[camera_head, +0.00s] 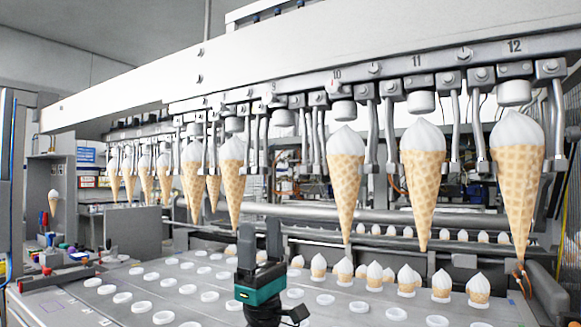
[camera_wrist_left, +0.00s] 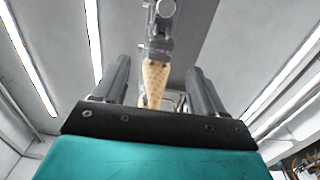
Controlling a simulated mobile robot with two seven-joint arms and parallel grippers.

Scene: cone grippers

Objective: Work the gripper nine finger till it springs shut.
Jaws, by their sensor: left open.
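Station nine (camera_head: 274,85) on the overhead rail has a white nozzle (camera_head: 283,117) with thin metal fingers (camera_head: 304,140) hanging beside it. No cone shows between those fingers, and their exact spread is hard to tell. My left gripper (camera_head: 260,230) points upward below this station, open and empty, well under the metal fingers. In the left wrist view its two dark fingers (camera_wrist_left: 160,70) stand apart. A cone (camera_wrist_left: 155,82) and metal parts show beyond them, not touching; I cannot tell which station that cone belongs to. My right gripper is not in view.
Filled cones hang at stations ten (camera_head: 346,175), eleven (camera_head: 424,180) and twelve (camera_head: 517,175), and another (camera_head: 234,180) hangs left of nine. Below, a conveyor (camera_head: 200,285) carries white rings and several small filled cones. A grey horizontal roller (camera_head: 310,215) runs behind my gripper.

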